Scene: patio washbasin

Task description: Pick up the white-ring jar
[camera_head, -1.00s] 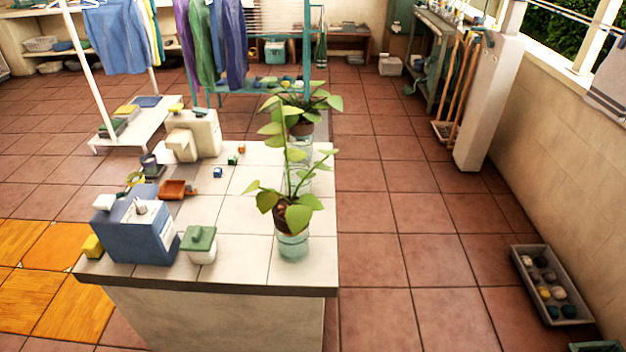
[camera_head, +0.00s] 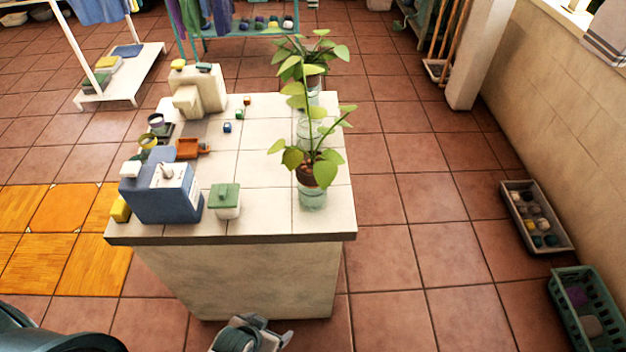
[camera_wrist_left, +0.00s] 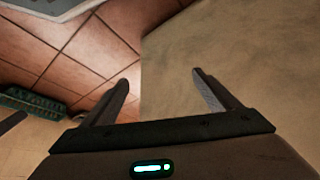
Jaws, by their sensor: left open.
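No jar with a clear white ring can be made out. A small dark jar (camera_head: 156,122) with a pale rim stands at the counter's left edge, too small to tell its banding. A squat white jar with a green lid (camera_head: 226,200) stands near the front edge. Glass jars holding plants (camera_head: 312,196) stand along the right side. My left gripper (camera_head: 264,328) is low in front of the counter, below its top and apart from the jars. In the left wrist view the left gripper (camera_wrist_left: 160,80) is open and empty, facing a plain beige surface. My right gripper is out of view.
A grey tray (camera_head: 537,218) and a green crate (camera_head: 588,310) lie along the right wall. The floor right of the counter is clear.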

